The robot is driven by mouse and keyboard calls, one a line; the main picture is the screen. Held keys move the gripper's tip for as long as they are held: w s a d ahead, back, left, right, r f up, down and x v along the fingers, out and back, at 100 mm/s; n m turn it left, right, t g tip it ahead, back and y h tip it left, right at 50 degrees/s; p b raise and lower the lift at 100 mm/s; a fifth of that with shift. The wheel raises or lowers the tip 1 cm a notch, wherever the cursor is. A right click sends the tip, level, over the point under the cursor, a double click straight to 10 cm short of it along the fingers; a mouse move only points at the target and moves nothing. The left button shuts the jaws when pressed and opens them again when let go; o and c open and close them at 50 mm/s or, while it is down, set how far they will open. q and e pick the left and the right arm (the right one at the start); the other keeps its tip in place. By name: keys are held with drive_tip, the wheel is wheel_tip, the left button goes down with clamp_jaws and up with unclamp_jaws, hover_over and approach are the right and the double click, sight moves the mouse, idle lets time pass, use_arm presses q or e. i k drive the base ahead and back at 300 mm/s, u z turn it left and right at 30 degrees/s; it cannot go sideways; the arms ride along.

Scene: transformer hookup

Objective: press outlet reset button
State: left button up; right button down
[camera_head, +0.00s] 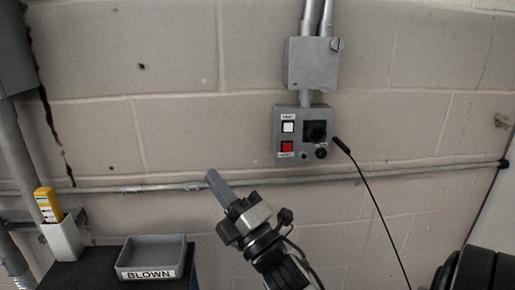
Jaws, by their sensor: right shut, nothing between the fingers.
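The grey outlet box (303,135) is mounted on the block wall, right of centre. It has a white square button (288,127) above a red square button (287,146), each with a small label too small to read surely. A dark socket or knob (316,131) sits to the right of the buttons. My right gripper (214,181) is shut and empty, its fingers pointing up and left. In the picture it is below and left of the box, apart from the buttons. My left gripper is out of view.
A grey conduit (130,188) runs across the wall. A junction box (312,63) is above the outlet box. A thin black cord (372,195) with a thick end rises right of it. A grey tray marked BLOWN (152,276) and a yellow device (48,204) in a white holder are lower left.

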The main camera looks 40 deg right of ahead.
sight(288, 147)
drive_tip(key=u, duration=1.6)
drive_tip(key=k, duration=0.35)
drive_tip(key=z, duration=1.8)
